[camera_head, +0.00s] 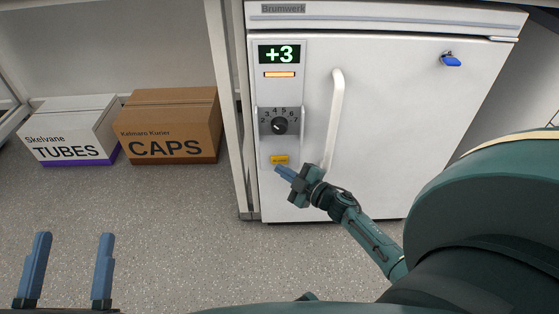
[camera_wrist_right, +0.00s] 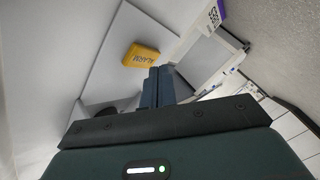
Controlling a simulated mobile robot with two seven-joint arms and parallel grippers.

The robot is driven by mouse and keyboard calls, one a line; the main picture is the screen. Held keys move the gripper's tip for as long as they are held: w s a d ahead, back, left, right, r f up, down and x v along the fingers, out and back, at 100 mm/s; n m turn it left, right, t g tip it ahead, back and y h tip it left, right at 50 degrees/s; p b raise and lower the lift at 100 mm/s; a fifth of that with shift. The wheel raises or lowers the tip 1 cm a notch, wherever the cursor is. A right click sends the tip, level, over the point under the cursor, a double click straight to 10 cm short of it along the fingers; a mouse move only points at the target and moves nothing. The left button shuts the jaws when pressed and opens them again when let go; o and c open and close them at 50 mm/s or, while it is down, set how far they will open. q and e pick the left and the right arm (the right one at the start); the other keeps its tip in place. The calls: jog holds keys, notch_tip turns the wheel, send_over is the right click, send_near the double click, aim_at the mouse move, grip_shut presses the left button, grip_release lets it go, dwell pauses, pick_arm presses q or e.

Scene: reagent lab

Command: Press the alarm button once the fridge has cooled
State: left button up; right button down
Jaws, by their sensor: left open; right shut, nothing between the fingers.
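The white fridge (camera_head: 400,130) has a display (camera_head: 279,54) reading +3 in green, with a lit orange bar (camera_head: 280,74) below it. Under that is a dial (camera_head: 279,125) with numbers around it. The yellow alarm button (camera_head: 279,159) sits low on the same panel; it also shows in the right wrist view (camera_wrist_right: 140,55), marked ALARM. My right gripper (camera_head: 283,172) is shut and empty, its tips just below the button in the head view. In the wrist view its fingers (camera_wrist_right: 157,75) appear close to the button; I cannot tell whether they touch it. My left gripper (camera_head: 70,260) is open and empty, above the floor at lower left.
The fridge's vertical handle (camera_head: 334,115) stands just right of the panel, near my right gripper. A TUBES box (camera_head: 72,130) and a CAPS box (camera_head: 170,125) stand at left. The floor before them is clear.

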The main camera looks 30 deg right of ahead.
jog(key=shift+w, duration=0.1)
dwell(0.7)
jog(key=shift+w+d, duration=0.25)
jog(key=shift+w, duration=0.05)
jog(key=shift+w+d, duration=0.2)
jog(key=shift+w, duration=0.15)
dwell(0.7)
jog(key=shift+s, duration=0.1)
jog(key=shift+s+a+p, duration=0.3)
jog(key=shift+s+a, duration=0.15)
jog(key=shift+s, duration=0.2)
